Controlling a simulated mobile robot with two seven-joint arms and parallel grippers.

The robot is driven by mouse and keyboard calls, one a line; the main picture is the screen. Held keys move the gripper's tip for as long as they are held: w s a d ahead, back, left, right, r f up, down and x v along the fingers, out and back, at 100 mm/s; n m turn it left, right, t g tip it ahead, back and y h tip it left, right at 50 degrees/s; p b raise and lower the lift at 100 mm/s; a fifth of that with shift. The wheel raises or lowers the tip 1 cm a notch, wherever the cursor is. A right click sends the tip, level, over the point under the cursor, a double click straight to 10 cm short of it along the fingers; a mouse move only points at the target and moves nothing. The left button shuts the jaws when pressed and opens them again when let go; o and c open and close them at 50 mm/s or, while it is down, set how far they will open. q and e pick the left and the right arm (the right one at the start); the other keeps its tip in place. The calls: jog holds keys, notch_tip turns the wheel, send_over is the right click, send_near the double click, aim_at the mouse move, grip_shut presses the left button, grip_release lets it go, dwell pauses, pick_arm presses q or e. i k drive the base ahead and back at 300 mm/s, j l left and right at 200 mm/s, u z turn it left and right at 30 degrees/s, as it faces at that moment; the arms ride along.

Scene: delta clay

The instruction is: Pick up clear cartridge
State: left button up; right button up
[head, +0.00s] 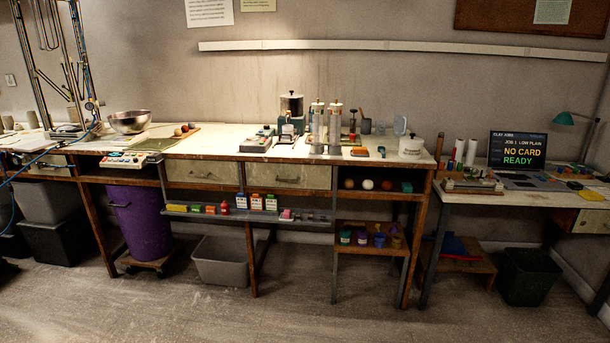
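Two tall clear cylinders with pale caps stand upright side by side on the long workbench (215,146), the left cylinder (317,122) and the right cylinder (335,124). A smaller clear, cup-like thing (400,123) is on the bench further right, behind a white tub (411,147). I cannot tell which of these is the clear cartridge. Neither of my grippers is in view.
A dark-topped canister (291,106) and small devices crowd the cylinders. A metal bowl (129,121) is at left. A shelf of small boxes (256,201) hangs below. A purple bin (139,222) stands underneath. A laptop screen (518,150) reads "NO CARD READY". The front floor is clear.

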aim_at(336, 117)
jog(key=i+u, duration=0.3)
jog(key=i, duration=0.45)
jog(key=i+u, duration=0.3)
jog(key=i, duration=0.45)
jog(key=l, duration=0.1)
